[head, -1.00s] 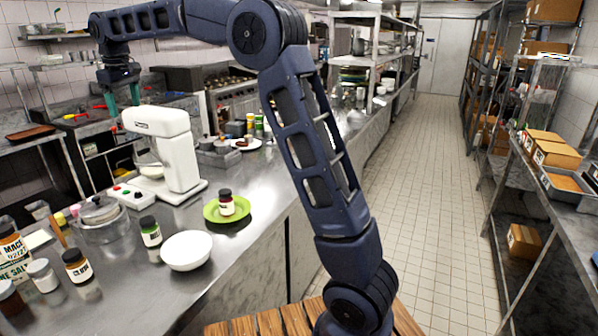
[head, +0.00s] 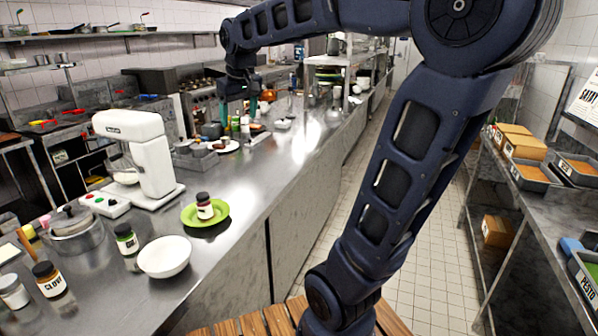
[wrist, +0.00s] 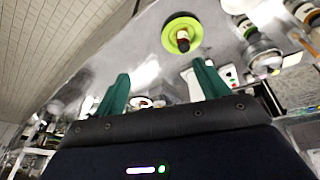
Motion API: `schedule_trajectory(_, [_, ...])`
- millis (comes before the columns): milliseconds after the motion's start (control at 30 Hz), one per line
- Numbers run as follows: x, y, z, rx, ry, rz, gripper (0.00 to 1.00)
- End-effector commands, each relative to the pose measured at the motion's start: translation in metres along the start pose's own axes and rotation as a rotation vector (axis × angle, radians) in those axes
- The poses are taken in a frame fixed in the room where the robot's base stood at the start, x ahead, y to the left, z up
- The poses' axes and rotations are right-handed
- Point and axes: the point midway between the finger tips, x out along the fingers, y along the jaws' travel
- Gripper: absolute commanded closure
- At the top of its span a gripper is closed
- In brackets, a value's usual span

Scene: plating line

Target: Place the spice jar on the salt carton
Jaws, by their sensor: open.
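A spice jar (head: 205,208) with a dark lid and red-and-white label stands on a green plate (head: 188,215) on the steel counter. They also show in the wrist view, jar (wrist: 183,42) and plate (wrist: 169,30). Which jar is meant, I cannot tell. The salt carton is out of the current head view; I cannot make it out in the wrist view. My gripper (head: 238,108) is open and empty, above the counter beyond the plate.
A white mixer (head: 150,150) stands left of the plate. Bottles (head: 245,125) and a white plate stand farther back. Bare counter lies right of the green plate.

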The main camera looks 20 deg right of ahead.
Motion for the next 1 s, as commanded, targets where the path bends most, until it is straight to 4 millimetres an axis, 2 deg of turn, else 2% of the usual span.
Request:
schedule_trajectory(33, [0.002,0.008,0.022,0.035,0.006,0.007,0.26])
schedule_trajectory(300, [0.028,0.032,0.128,0.212,0.044,0.036,0.26])
schedule_trajectory(500, [0.051,0.037,0.19,0.32,0.068,0.053,0.26])
schedule_trajectory(600, [0.06,0.036,0.208,0.351,0.076,0.057,0.26])
schedule_trajectory(700, [0.064,0.036,0.217,0.368,0.08,0.06,0.26])
schedule_trajectory(1000, [0.066,0.036,0.219,0.372,0.08,0.06,0.26])
